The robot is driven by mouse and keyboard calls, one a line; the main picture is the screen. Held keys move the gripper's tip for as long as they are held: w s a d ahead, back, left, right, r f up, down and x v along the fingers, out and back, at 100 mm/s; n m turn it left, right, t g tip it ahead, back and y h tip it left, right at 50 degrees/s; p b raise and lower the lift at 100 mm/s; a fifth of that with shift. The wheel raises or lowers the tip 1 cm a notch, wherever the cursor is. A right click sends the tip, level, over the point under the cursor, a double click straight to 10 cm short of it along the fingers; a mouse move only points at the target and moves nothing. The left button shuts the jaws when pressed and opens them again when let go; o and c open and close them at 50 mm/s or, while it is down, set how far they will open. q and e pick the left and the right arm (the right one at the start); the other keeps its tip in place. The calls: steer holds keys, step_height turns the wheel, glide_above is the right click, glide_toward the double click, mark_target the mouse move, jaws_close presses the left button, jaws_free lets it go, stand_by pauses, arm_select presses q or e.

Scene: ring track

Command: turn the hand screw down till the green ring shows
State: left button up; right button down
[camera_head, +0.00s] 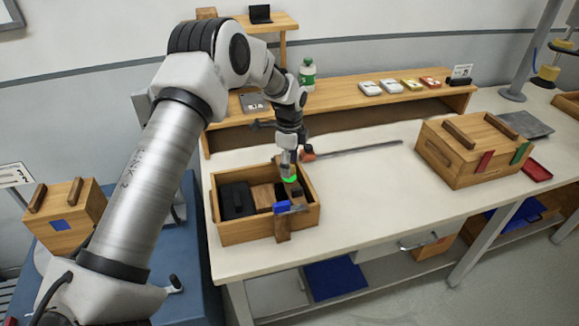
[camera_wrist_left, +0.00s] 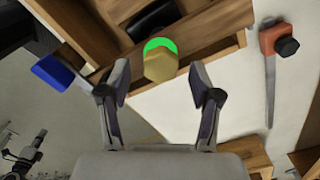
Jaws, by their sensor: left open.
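The hand screw (camera_wrist_left: 160,68) is a tan, many-sided knob with a bright green ring (camera_wrist_left: 161,45) showing around its far side in the left wrist view. The green also shows in the head view (camera_head: 291,179), at the right part of an open wooden box (camera_head: 250,231). My left gripper (camera_wrist_left: 160,92) is open, with one finger on each side of the knob and visible gaps between. In the head view my left gripper (camera_head: 289,166) is right above the screw and partly hides it. My right gripper is not in view.
Black pieces (camera_head: 236,200) lie inside.

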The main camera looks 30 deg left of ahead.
arm_select(q)
step_height(320, 180, up, 11)
steer(key=shift+f, duration=0.15)
steer(key=shift+d, duration=0.1)
stand_by(0.3)
